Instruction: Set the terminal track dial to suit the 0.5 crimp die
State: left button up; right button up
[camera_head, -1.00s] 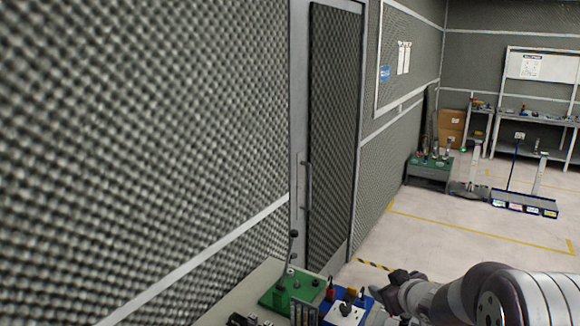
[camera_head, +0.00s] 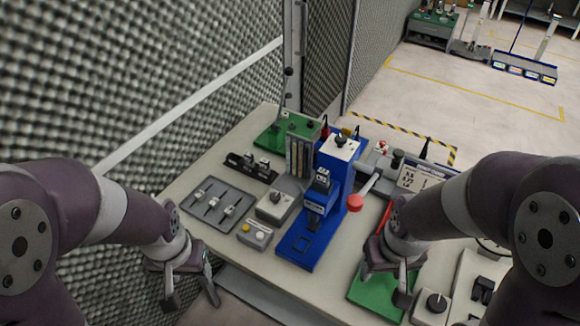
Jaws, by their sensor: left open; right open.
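A blue press (camera_head: 298,243) stands mid-bench, with a dark block (camera_head: 322,180) bearing small white lettering on its head; I cannot read a size. A black knob (camera_head: 340,141) sits on its white top plate. A grey box with a knob (camera_head: 275,204) stands left of the press. Which one is the terminal track dial I cannot tell. My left gripper (camera_head: 191,292) is open and empty off the bench's front left edge. My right gripper (camera_head: 386,288) is open above a green plate (camera_head: 372,301).
A dark tray with several small levers (camera_head: 218,206) lies at the left. A small box with buttons (camera_head: 255,235), a green board (camera_head: 290,130) and a printed card (camera_head: 418,177) share the crowded bench (camera_head: 185,180). A red ball-ended lever (camera_head: 354,202) juts right from the press. A foam wall stands behind.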

aim_at(274, 198)
jog(key=i+j+z, duration=0.3)
jog(key=z, duration=0.2)
jog(key=i+j+z, duration=0.15)
jog(key=j+z, duration=0.35)
